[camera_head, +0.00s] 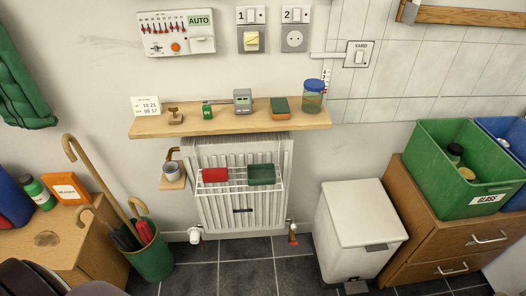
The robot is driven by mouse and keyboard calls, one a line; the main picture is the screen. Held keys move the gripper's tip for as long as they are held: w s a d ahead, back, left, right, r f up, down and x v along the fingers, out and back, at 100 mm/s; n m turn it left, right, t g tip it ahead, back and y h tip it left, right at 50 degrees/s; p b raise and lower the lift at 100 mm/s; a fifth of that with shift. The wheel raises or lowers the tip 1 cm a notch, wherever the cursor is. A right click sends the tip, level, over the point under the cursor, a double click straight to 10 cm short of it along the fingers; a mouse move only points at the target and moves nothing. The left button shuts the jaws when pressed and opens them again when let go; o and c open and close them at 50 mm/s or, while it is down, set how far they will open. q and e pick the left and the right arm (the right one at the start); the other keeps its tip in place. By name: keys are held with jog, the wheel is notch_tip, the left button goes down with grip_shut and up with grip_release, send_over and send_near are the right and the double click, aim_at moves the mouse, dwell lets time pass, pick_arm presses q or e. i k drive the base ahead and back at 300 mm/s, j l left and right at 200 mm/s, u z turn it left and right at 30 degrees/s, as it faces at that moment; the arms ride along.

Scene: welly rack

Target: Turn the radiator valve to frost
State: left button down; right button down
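The white radiator (240,215) is on the wall under a wooden shelf. A white knob-like fitting (194,235), which looks like the radiator valve, sits at its lower left corner near the floor. A fitting with red and copper colours (293,238) is at its lower right corner. Any markings on either fitting are too small to read, so I cannot tell the setting. Neither of my grippers shows in the head view.
A green umbrella stand (151,260) is left of the white fitting. A white pedal bin (358,222) stands right of the radiator. A wire rack (238,187) with red and green items hangs on the radiator front. Dark floor tiles (245,275) before the radiator are clear.

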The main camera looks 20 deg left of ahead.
aim_at(195, 235)
jog(key=u, duration=0.95)
jog(key=j, duration=0.05)
